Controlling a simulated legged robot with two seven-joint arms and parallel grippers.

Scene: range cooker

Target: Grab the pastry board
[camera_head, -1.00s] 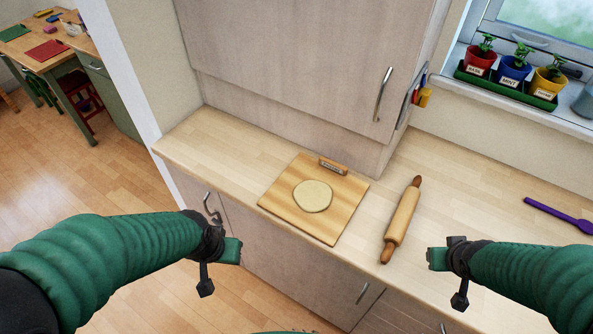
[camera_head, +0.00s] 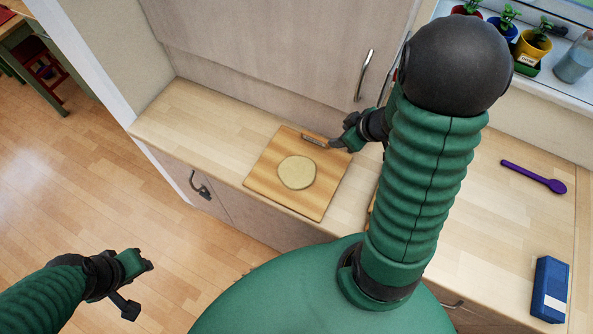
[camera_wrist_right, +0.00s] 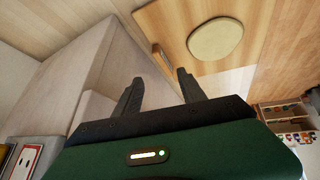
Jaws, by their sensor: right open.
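The wooden pastry board (camera_head: 262,183) lies flat on the counter with a round of pale dough (camera_head: 297,172) on it. Its raised handle (camera_head: 315,139) is at the back edge. My right gripper (camera_head: 338,144) is open at the board's back right corner, close to the handle's right end. In the right wrist view the two fingers (camera_wrist_right: 156,78) are spread, with the handle (camera_wrist_right: 161,58) just beyond the gap between them and the board (camera_wrist_right: 165,18) past it. My left gripper (camera_head: 146,261) hangs over the floor at lower left, away from the board; its opening is unclear.
My right arm hides most of the rolling pin's place. A purple spoon (camera_head: 533,177) and a blue box (camera_head: 549,289) lie on the counter to the right. A cabinet (camera_head: 285,65) rises behind the board. The counter (camera_head: 190,118) left of the board is clear.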

